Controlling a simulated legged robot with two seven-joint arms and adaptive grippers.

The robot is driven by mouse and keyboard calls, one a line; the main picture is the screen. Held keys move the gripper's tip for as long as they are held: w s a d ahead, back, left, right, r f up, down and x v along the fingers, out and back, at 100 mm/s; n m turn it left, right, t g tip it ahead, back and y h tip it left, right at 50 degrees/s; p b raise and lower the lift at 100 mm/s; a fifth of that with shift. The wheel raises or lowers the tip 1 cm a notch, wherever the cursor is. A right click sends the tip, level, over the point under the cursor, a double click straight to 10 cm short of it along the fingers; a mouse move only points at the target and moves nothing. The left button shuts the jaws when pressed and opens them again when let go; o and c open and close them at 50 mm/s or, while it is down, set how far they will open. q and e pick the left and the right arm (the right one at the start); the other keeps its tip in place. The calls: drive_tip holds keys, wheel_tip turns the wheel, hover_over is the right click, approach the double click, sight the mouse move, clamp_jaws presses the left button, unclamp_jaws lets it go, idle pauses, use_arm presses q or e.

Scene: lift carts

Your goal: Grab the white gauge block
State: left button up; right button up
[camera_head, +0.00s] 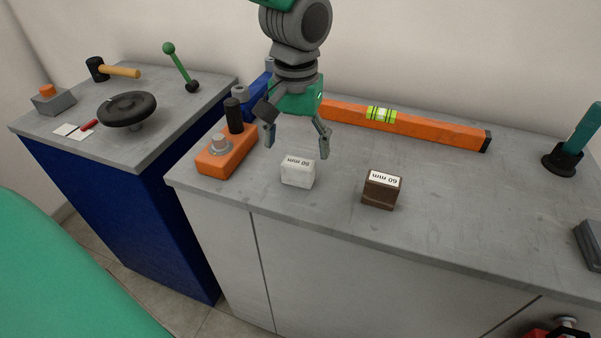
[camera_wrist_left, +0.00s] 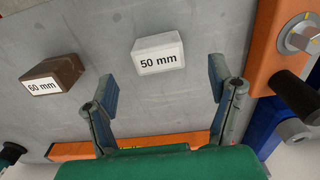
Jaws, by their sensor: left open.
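The white gauge block (camera_head: 298,173), labelled 50 mm, sits on the grey cart top (camera_head: 430,215). My left gripper (camera_head: 297,148) is open and empty, pointing down just behind and above the white block. In the left wrist view the white gauge block (camera_wrist_left: 158,53) lies ahead of the two spread fingertips (camera_wrist_left: 155,97), apart from both. A brown block (camera_head: 382,190), labelled 60 mm, stands to the right of the white one; it also shows in the left wrist view (camera_wrist_left: 52,74). My right gripper does not show.
An orange box (camera_head: 226,158) with a black handle stands close left of the gripper. An orange spirit level (camera_head: 425,126) lies behind the blocks. A green-handled tool (camera_head: 573,142) stands at the far right. A second cart (camera_head: 150,150) is at the left.

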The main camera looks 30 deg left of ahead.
sight(298, 162)
use_arm(q)
wheel_tip(298, 162, down, 6)
drive_tip(key=shift+w+r+b, duration=0.15)
drive_tip(key=shift+b, duration=0.45)
drive_tip(key=shift+r, duration=0.1)
drive_tip(key=shift+c, duration=0.4)
drive_tip(key=shift+d, duration=0.1)
drive_tip(key=c, duration=1.4)
